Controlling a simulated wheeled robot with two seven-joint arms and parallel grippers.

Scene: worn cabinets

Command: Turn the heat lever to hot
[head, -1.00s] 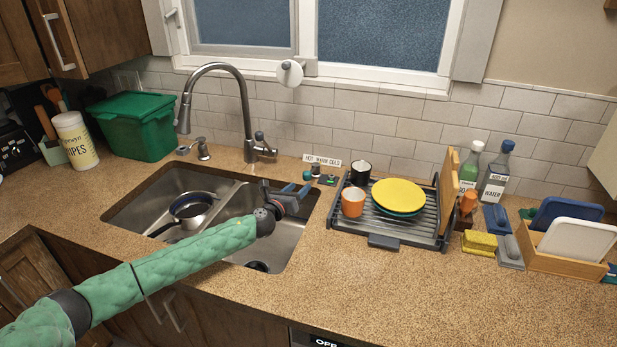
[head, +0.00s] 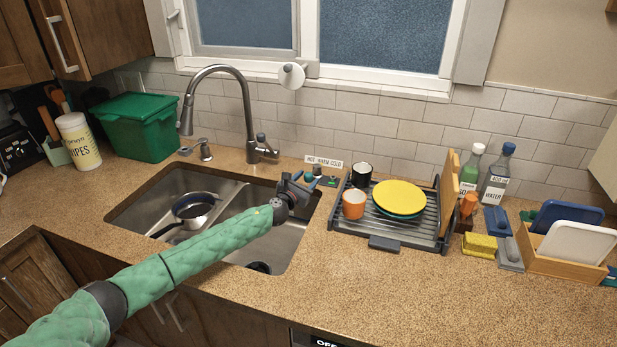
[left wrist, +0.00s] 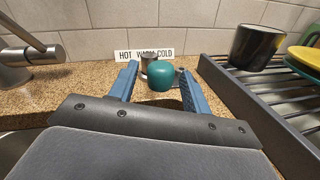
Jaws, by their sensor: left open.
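The heat lever shows in the left wrist view as a rounded teal knob (left wrist: 161,77) in front of a short metal post (left wrist: 149,63). A white label (left wrist: 128,55) reading HOT, WARM, COLD stands behind it, with WARM partly covered. In the head view the label (head: 324,161) stands behind the sink's right back corner, and the knob is mostly hidden by my gripper. My left gripper (head: 307,181) is open, its blue fingers on either side of the knob. I cannot tell whether they touch it. My right gripper is not in view.
The faucet (head: 250,120) rises left of the lever. A dish rack (head: 390,235) with an orange cup (head: 354,204), a black cup (head: 361,173) and a yellow plate (head: 398,195) stands close on the right. A pan (head: 196,207) lies in the sink. The front right counter is clear.

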